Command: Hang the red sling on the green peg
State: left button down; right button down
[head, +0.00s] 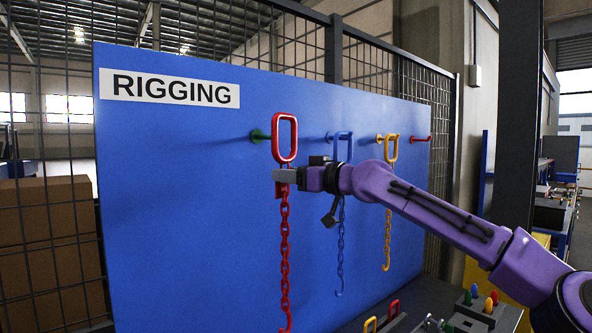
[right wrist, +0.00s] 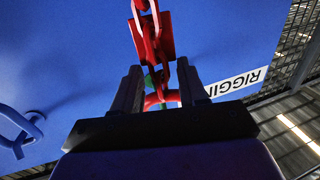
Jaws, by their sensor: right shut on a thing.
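The red sling has a long oval ring (head: 285,138), with a red chain (head: 285,250) hanging below it to a hook at the bottom of the head view. My right gripper (head: 284,176) is shut on the sling just below the ring and holds it upright. The green peg (head: 258,136) sticks out of the blue board, just left of the ring. Its tip is hidden or meets the ring's left side; I cannot tell whether it enters the ring. In the right wrist view, red links (right wrist: 150,40) run between the fingers, with a bit of green behind. My left gripper is not in view.
A blue sling (head: 342,150) and a yellow sling (head: 390,150) hang on the board (head: 180,200) behind my right arm. A bare red peg (head: 420,139) is farther right. A bench with small coloured parts (head: 480,300) is below.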

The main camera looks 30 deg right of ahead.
jog(key=w+p, duration=0.2)
jog(key=shift+w+a+r, duration=0.15)
jog(key=shift+w, duration=0.15)
jog(key=w, duration=0.1)
jog(key=w+f+p, duration=0.1)
jog(key=w, duration=0.1)
jog(key=w+f, duration=0.1)
jog(key=shift+w+a+f+p, duration=0.15)
jog(key=shift+w+a+p, duration=0.15)
dwell(0.7)
